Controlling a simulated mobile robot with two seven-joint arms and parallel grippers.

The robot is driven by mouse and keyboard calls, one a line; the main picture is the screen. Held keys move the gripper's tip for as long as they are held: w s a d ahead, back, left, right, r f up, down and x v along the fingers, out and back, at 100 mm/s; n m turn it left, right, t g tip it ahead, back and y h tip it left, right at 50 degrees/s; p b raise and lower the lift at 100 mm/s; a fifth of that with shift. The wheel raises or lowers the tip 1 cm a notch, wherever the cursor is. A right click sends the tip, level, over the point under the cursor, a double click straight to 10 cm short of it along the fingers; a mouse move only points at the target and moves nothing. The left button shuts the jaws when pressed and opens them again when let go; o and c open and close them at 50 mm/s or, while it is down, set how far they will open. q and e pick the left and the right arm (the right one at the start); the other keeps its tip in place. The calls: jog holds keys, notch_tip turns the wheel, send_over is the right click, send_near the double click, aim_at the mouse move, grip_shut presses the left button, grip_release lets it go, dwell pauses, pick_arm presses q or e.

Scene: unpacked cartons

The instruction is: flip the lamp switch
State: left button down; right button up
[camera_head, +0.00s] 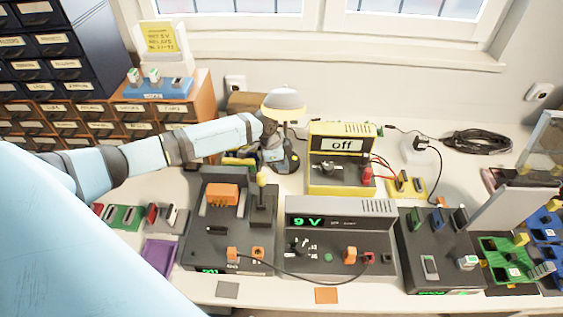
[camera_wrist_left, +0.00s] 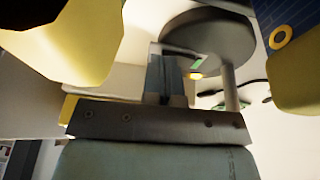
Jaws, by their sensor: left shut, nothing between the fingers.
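The lamp has a pale shade (camera_head: 284,106) and stands behind the middle of the bench in the head view. Its dark round base (camera_head: 291,163) shows partly behind my gripper. In the left wrist view the base is a dark disc (camera_wrist_left: 225,38) with a pale post (camera_wrist_left: 231,88). A small green part (camera_wrist_left: 198,62) and a yellow part (camera_wrist_left: 195,76) show at the disc's edge; I cannot tell which is the switch. My left gripper (camera_head: 272,150) is shut and empty beside the lamp; its fingers (camera_wrist_left: 166,72) appear close to the disc. My right gripper is out of view.
A yellow box reading "off" (camera_head: 341,146) stands right of the lamp. Dark consoles (camera_head: 340,215) with knobs and a cable fill the front of the bench. Drawer cabinets (camera_head: 60,60) stand at the left. Some bare bench (camera_head: 440,165) shows at the back right.

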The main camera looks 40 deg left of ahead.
pick_arm(q)
jog(key=shift+s+d+f+p, duration=0.1)
jog(key=shift+s+f+p, duration=0.15)
jog(key=shift+p, duration=0.1)
jog(key=shift+f, duration=0.15)
jog(key=shift+w, duration=0.1)
